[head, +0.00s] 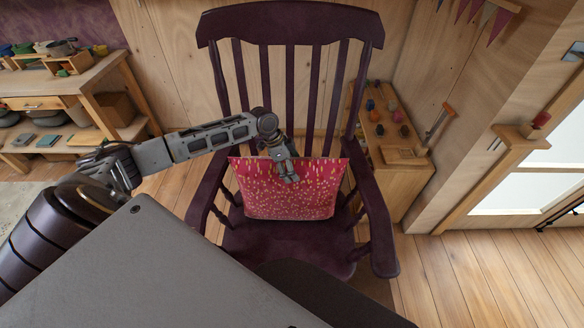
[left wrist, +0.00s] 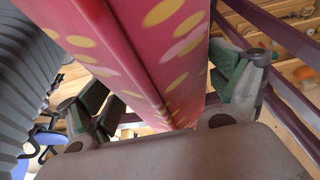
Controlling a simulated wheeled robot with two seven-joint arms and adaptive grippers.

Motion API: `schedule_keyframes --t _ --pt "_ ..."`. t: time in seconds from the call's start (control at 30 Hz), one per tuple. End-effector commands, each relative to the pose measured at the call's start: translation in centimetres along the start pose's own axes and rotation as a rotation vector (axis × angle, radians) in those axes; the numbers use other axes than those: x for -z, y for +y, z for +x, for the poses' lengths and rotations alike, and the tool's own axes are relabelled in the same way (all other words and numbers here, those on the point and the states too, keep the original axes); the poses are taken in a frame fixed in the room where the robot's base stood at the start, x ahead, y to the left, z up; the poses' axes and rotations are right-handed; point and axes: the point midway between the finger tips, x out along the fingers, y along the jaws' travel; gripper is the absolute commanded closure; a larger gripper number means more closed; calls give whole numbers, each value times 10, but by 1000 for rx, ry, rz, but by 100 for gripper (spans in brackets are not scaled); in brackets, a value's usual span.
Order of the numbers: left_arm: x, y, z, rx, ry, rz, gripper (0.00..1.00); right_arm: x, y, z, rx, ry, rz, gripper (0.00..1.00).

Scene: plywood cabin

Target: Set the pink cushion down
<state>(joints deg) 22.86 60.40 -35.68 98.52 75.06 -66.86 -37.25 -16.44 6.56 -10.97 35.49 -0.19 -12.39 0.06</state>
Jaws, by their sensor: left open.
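The pink cushion (head: 290,197), dotted with yellow and pale pink, stands upright on the seat of the dark purple rocking chair (head: 282,246), in front of the back slats. My left gripper (head: 285,170) is at the middle of its top edge in the head view and covers a small part of it. In the left wrist view the open fingers (left wrist: 165,100) are on either side of the cushion (left wrist: 150,45), with a gap visible on the left. Whether the right finger touches it I cannot tell. My right gripper is not in view.
The chair's armrests (head: 375,235) flank the seat. A low wooden cabinet (head: 405,180) with small items stands close on the right. A wooden workbench (head: 70,85) with pots is at the far left. The wooden floor at the right is clear.

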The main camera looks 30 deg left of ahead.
Motion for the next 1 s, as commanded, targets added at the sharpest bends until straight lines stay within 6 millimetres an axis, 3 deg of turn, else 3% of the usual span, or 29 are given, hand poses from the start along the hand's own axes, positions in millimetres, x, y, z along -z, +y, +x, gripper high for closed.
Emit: schedule_keyframes --t 0.27,0.8,1.0 --pt "0 -1 -23 2 0 1 8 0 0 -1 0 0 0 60" --pt "0 -1 -95 1 -1 0 8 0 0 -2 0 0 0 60" --pt "0 0 -112 0 -1 -1 8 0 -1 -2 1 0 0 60"
